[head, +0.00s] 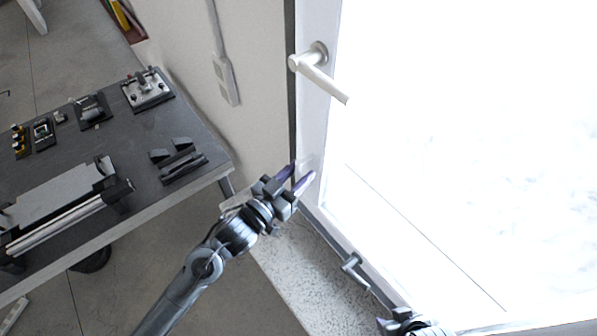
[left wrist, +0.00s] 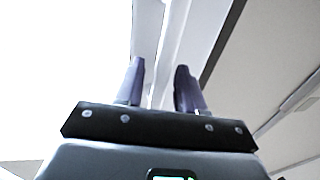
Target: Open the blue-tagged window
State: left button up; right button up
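A white-framed window (head: 317,30) with a bright, washed-out pane fills the right of the head view. Its silver lever handle (head: 322,75) sits on the left frame member and points down to the right. No blue tag can be made out. My left gripper (head: 302,174) is beside the lower left frame, well below the handle. Its two purple-grey fingers are apart with nothing between them; they also show in the left wrist view (left wrist: 160,68), pointing along the white frame. My right gripper (head: 408,322) is only partly visible at the bottom edge, its fingers unclear.
A dark table (head: 130,150) with several small devices stands at the left. A speckled sill (head: 290,265) runs below the window. A small grey metal fitting (head: 354,264) sticks out at the lower frame. A wall switch box (head: 226,82) is left of the window.

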pick_arm(q)
jog(key=shift+w, duration=0.1)
grip_shut()
dwell(0.4)
